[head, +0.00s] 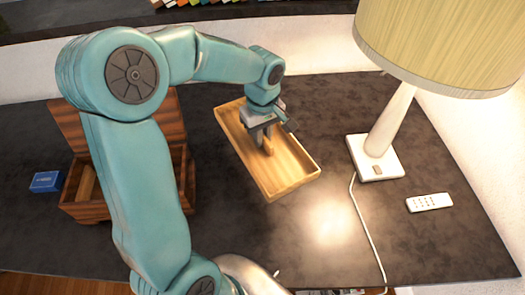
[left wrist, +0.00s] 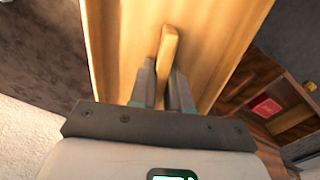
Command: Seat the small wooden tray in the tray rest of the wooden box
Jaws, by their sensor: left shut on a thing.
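The small wooden tray (head: 285,168) is a light, shallow, oblong tray with a low rim and an upright grip piece (head: 268,148) in its middle. My left gripper (head: 266,136) is shut on that grip piece from above. In the left wrist view the fingers (left wrist: 163,85) stand on both sides of the grip piece, and the tray (left wrist: 215,30) fills the top middle. I cannot tell how far the tray is above the dark tabletop. The wooden box (head: 82,211), dark and striped with its lid (head: 70,122) raised, is at the left, partly hidden by my arm. My right gripper is not in view.
A lamp (head: 375,162) with a yellowish shade stands right of the tray, its cord running forward. A white remote (head: 429,202) lies further right. A small blue box (head: 46,181) sits left of the wooden box. A red item (left wrist: 265,107) shows inside the box. Table between box and tray is clear.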

